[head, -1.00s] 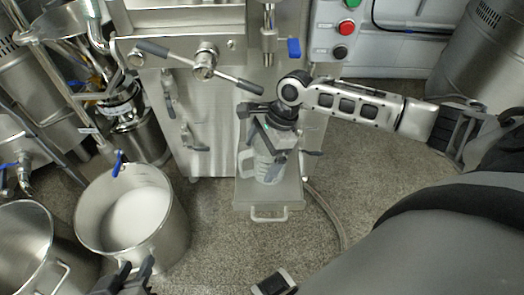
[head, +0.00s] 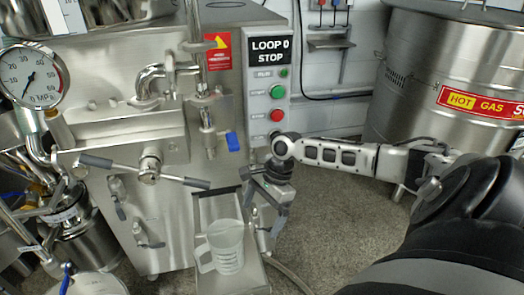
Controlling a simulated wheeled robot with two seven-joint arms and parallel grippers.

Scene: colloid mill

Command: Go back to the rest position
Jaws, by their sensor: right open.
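My right gripper (head: 268,222) points down in front of the mill, with its jaws open and empty. It hangs just right of a clear measuring jug (head: 224,250). The jug stands upright on the small metal shelf (head: 254,274) at the mill's front, its handle towards the left. The right fingertips are close to the jug's right side; I cannot tell the exact gap. My left gripper is not in view.
The steel mill (head: 170,215) fills the left and middle, with a crossbar handle (head: 150,172) and a blue-levered valve (head: 208,137) sticking out. A button panel (head: 268,95) is behind my right wrist. A large steel drum (head: 440,75) stands at the right.

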